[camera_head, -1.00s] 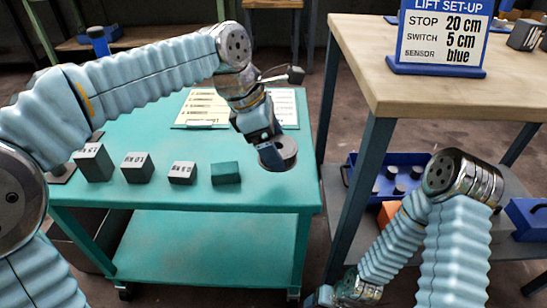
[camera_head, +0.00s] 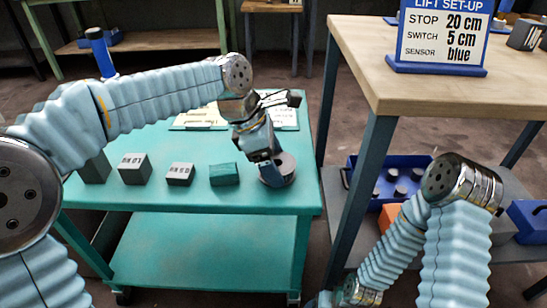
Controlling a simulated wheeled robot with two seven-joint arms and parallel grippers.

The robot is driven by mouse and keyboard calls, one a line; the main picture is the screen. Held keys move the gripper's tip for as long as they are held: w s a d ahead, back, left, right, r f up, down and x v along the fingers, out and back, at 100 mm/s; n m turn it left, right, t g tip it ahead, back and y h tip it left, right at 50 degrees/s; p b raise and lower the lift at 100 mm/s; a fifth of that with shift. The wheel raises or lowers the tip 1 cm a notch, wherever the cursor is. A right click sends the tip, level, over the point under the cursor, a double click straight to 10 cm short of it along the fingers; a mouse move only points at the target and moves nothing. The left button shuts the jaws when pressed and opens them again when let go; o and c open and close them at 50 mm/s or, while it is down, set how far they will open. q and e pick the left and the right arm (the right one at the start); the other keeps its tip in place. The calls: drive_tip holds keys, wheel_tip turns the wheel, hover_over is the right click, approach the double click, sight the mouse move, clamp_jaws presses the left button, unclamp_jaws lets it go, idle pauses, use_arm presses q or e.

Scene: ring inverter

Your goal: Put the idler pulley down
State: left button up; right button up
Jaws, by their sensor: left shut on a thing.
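The idler pulley (camera_head: 286,166) is a grey, round disc near the front right corner of the teal cart's top (camera_head: 190,196). My left gripper (camera_head: 271,174) reaches down from above and is shut on the pulley, hiding part of it. The pulley is at or very close to the cart top; I cannot tell whether it touches. My right arm hangs low at the lower right, and its gripper is not clearly in view.
Several dark weight blocks, including one (camera_head: 134,169), and a teal block (camera_head: 224,174) stand in a row left of the pulley. A printed sheet lies behind. A wooden table (camera_head: 440,85) with a sign (camera_head: 437,40) stands right. Blue bins sit on its lower shelf.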

use_arm(q)
drive_tip(key=shift+f, duration=0.2)
drive_tip(key=o, duration=1.7)
drive_tip(key=shift+r, duration=0.3)
drive_tip(key=p+v, duration=0.3)
drive_tip(key=v, duration=0.9)
drive_tip(key=shift+r, duration=0.35)
